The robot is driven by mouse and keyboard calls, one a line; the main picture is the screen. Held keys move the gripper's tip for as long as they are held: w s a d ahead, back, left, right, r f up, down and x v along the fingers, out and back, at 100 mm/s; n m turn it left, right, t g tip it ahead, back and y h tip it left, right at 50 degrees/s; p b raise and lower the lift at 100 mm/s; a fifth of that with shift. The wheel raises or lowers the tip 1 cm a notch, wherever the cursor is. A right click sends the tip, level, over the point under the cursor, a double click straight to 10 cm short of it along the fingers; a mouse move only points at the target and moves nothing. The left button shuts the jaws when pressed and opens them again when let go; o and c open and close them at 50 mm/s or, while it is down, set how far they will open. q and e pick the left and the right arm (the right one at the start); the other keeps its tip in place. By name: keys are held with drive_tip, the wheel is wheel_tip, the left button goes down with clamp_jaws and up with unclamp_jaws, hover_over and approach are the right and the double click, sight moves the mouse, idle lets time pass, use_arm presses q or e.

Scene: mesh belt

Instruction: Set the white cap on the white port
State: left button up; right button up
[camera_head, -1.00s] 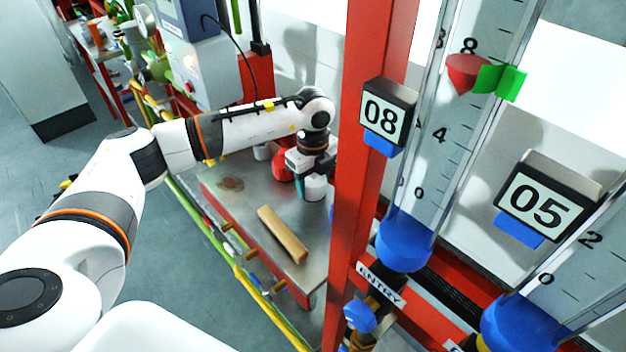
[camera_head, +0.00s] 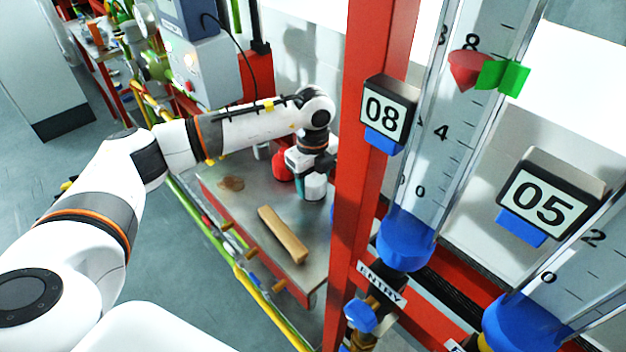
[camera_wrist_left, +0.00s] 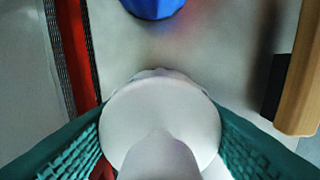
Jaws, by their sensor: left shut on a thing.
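My left gripper (camera_head: 304,173) is low over the metal table, just left of the red post. In the left wrist view its two teal fingers (camera_wrist_left: 160,122) close from both sides on a round white thing, which I take for the white cap (camera_wrist_left: 128,122). In the head view a white rounded piece (camera_head: 315,188) shows at the fingers. A paler scalloped rim shows just behind the cap in the wrist view. I cannot make out the white port as a separate thing, nor whether the cap touches it. My right gripper is not in view.
A wooden bar (camera_head: 283,235) lies on the metal table (camera_head: 236,207), with bare table around it. A red object (camera_head: 281,166) stands just left of the gripper. The red post (camera_head: 366,150) rises close on its right. A blue thing (camera_wrist_left: 152,6) shows at the wrist view's top.

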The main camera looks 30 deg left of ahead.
use_arm(q)
drive_tip(key=shift+f+b, duration=0.5)
drive_tip(key=shift+f, duration=0.2)
drive_tip(key=o, duration=0.7)
drive_tip(key=shift+r, duration=0.15)
drive_tip(key=shift+r+p, duration=3.5)
drive_tip(key=shift+r, duration=1.95)
drive_tip(key=shift+f, duration=0.15)
